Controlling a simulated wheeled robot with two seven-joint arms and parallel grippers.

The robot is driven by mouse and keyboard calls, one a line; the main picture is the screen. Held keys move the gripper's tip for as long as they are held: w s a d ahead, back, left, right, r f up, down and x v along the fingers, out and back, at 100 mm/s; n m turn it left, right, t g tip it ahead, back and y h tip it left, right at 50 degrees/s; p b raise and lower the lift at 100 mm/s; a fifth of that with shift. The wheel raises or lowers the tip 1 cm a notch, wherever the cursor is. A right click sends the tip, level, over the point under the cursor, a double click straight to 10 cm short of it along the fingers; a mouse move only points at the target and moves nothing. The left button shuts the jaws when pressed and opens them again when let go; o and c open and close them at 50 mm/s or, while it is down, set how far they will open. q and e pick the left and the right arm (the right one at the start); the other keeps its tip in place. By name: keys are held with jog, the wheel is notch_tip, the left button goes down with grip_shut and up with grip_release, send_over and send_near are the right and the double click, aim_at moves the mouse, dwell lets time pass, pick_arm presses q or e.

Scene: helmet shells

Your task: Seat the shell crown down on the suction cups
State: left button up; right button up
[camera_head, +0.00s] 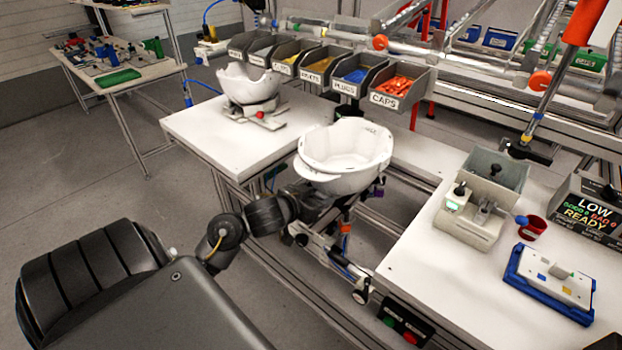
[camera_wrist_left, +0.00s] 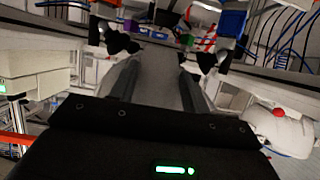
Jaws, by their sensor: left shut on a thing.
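The white helmet shell (camera_head: 345,150) is crown down with its open side up, in the gap between the two white tables. My left gripper (camera_head: 322,194) reaches in from the left, low at the shell's near side, and is shut on the shell. The shell hides the fingertips in the head view. In the left wrist view a pale grey surface (camera_wrist_left: 157,82) fills the space between the two fingers. Dark cup-like parts (camera_wrist_left: 207,60) show beyond the fingers. Whether the shell touches the suction cups under it cannot be told. My right gripper is not in view.
A second white shell (camera_head: 248,84) sits on a stand on the left table (camera_head: 200,128). Labelled bins (camera_head: 399,88) line the back. The right table (camera_head: 425,262) carries a grey machine (camera_head: 470,224), a red cup (camera_head: 532,228) and a blue-edged fixture (camera_head: 550,282).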

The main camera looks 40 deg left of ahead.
pick_arm(q)
jog(key=shift+w+f+b, duration=0.35)
jog(key=shift+f+b, duration=0.2)
jog(key=shift+f, duration=0.35)
jog(key=shift+f+b, duration=0.75)
jog(key=shift+f, duration=0.4)
jog(key=o, duration=1.3)
jog(key=shift+f, duration=0.1)
jog(key=shift+s, duration=0.15)
jog(key=p+v, duration=0.1)
jog(key=v, duration=0.9)
jog(key=shift+s+r, duration=0.25)
jog(key=shift+s, duration=0.05)
